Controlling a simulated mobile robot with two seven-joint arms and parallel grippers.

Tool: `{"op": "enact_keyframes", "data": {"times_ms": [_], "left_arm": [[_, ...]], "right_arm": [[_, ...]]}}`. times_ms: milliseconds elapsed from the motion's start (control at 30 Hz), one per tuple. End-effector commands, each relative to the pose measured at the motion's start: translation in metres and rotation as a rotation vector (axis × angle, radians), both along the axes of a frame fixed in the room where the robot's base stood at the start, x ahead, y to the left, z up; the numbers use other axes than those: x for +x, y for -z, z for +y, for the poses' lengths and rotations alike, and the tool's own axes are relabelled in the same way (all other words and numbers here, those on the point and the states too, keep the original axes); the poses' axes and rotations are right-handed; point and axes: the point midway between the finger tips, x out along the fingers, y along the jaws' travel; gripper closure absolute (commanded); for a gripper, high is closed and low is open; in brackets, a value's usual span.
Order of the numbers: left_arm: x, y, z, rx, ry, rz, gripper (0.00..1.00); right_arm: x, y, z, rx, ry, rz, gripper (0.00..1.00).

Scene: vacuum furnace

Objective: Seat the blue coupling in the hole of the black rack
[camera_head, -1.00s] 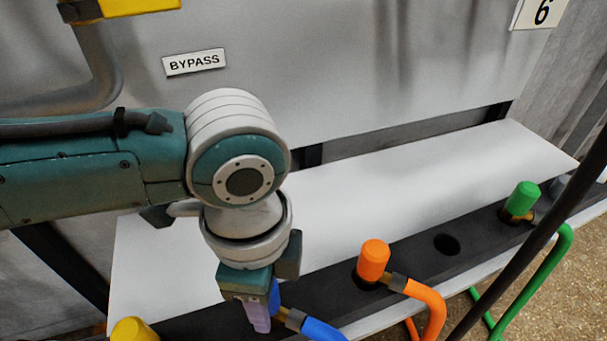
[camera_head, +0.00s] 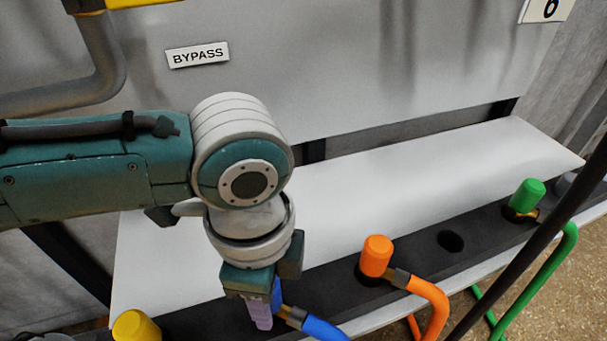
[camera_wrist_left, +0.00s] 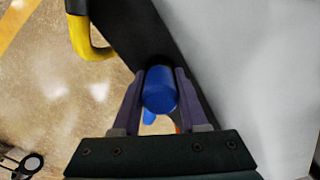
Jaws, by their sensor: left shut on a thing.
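My left gripper (camera_head: 262,310) points down over the black rack (camera_head: 415,257) and is shut on the blue coupling (camera_head: 276,293). In the left wrist view the blue coupling (camera_wrist_left: 160,91) sits between the two purple fingers of the gripper (camera_wrist_left: 158,100), over the rack's black strip (camera_wrist_left: 155,30). A blue hose (camera_head: 322,328) leads off the coupling to the lower right. The fingers and arm hide most of the coupling and the rack under it, so I cannot tell whether it is in a hole. An empty dark hole (camera_head: 450,241) shows between the orange and green couplings. My right gripper is not in view.
The orange coupling (camera_head: 376,256) with its hose stands close right of my gripper. The green coupling (camera_head: 527,196) is farther right, and the yellow coupling (camera_head: 135,326) is at left. A dark pole (camera_head: 545,228) crosses at right. The white shelf (camera_head: 400,188) behind is clear.

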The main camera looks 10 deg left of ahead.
Motion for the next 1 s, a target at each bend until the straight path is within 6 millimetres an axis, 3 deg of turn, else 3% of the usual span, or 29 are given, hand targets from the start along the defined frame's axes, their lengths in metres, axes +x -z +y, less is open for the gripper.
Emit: {"op": "enact_keyframes", "data": {"times_ms": [167, 200, 467, 767, 1000], "left_arm": [[0.0, 0.002, 0.0, -0.001, 0.0, 0.0, 1.0], [0.0, 0.001, 0.0, -0.001, 0.001, 0.0, 0.54], [0.0, 0.002, 0.0, -0.001, 0.0, 0.0, 0.24], [0.0, -0.001, 0.0, 0.0, 0.0, 0.0, 0.22], [0.0, -0.043, -0.001, -0.002, 0.001, -0.002, 0.22]], "right_arm": [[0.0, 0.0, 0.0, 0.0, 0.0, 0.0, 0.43], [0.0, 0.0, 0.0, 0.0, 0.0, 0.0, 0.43], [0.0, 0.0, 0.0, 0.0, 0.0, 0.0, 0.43], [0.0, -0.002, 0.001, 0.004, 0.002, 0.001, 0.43], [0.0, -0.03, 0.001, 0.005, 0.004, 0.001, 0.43]]}}
